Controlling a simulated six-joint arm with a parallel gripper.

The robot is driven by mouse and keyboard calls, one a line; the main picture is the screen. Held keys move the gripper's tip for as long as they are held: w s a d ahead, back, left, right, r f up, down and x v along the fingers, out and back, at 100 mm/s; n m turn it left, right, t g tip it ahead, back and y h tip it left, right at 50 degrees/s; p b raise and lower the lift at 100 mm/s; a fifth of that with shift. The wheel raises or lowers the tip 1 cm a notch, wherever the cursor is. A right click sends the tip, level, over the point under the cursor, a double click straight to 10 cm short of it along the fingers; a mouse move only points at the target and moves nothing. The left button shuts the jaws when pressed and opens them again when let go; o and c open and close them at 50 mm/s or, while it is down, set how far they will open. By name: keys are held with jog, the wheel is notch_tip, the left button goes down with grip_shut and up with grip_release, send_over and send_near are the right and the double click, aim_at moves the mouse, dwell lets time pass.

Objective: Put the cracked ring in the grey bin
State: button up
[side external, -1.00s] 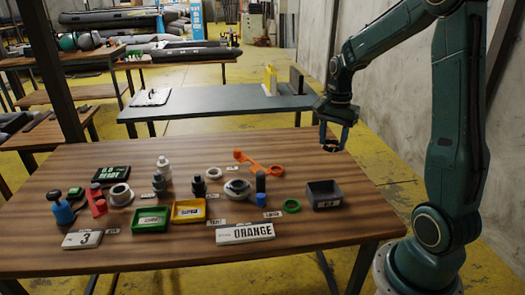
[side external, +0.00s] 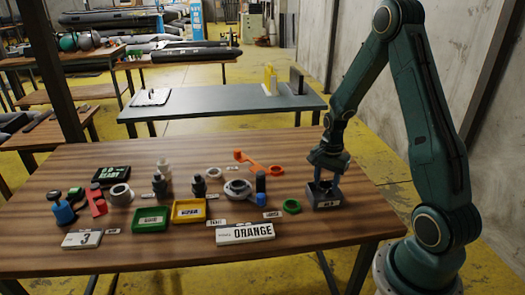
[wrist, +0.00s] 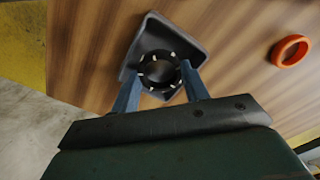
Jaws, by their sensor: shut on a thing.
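The cracked ring (wrist: 157,56) is dark with several pale marks around it. In the wrist view it is between the two blue fingers of my gripper (wrist: 160,82), which is shut on it. The grey bin (side external: 327,203) stands at the right end of the wooden table. In the wrist view the grey bin (wrist: 150,24) lies right behind the ring. In the side view my gripper (side external: 325,184) points down at the bin's opening. The fingers and bin wall mostly hide the ring there, so its exact height is unclear.
A green ring (side external: 291,206) lies left of the bin. An orange ring (wrist: 290,51) shows in the wrist view. The table behind the bin is clear.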

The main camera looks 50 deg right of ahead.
aim_at(325, 191)
jog(key=shift+f, duration=0.2)
jog(key=shift+f, duration=1.75)
jog(key=shift+f, duration=0.15)
jog(key=o, duration=0.7)
jog(key=shift+c, duration=0.2)
notch_tip(325, 191, up, 12)
jog(key=shift+r, duration=0.2)
